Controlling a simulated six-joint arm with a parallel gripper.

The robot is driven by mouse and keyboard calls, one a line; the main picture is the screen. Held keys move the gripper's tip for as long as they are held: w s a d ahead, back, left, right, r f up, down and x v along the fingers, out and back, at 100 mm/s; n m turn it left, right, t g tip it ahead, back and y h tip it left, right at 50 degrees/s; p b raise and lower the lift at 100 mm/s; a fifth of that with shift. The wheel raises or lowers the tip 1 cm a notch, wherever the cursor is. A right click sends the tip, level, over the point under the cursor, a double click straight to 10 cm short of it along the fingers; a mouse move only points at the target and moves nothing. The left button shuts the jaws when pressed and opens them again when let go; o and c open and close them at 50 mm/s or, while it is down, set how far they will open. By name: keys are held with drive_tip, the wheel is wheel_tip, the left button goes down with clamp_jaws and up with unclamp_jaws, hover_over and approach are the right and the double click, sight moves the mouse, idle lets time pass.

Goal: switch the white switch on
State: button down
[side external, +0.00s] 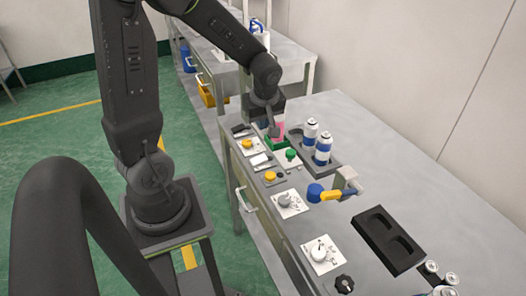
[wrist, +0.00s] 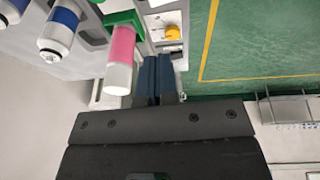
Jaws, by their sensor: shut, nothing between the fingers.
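The white switch (side external: 260,160) sits on the grey control strip along the bench's left edge, between two yellow buttons. It is small in the side view, and its on or off position cannot be told. My gripper (side external: 273,133) points down above the strip's far end, beyond the switch and apart from it, beside a pink part. In the wrist view its dark blue fingers (wrist: 158,70) are together and empty. The far yellow button (side external: 247,143) also shows in the wrist view (wrist: 172,32), just past the fingertips.
Two blue-and-white cans (side external: 323,148) stand in a grey tray right of the strip. A pink-and-white cylinder (wrist: 121,55) in a green holder (wrist: 124,19) is close to the fingers.

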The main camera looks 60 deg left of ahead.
sight(265, 157)
drive_tip(key=x, duration=1.2)
drive_tip(key=shift+w+d+f, duration=0.15)
drive_tip(key=shift+d+f, duration=0.15)
drive_tip(key=shift+d, duration=0.05)
drive_tip(key=shift+w+f, duration=0.15)
drive_tip(key=shift+f, duration=0.5)
drive_tip(key=shift+w+f+g, duration=0.35)
drive_tip(key=shift+f+g, duration=0.2)
drive_tip(key=shift+g, duration=0.25)
drive_tip(key=shift+w+f+g, duration=0.15)
drive_tip(key=shift+f+g, duration=0.05)
drive_tip(key=shift+g, duration=0.5)
drive_tip(key=shift+w+f, duration=0.1)
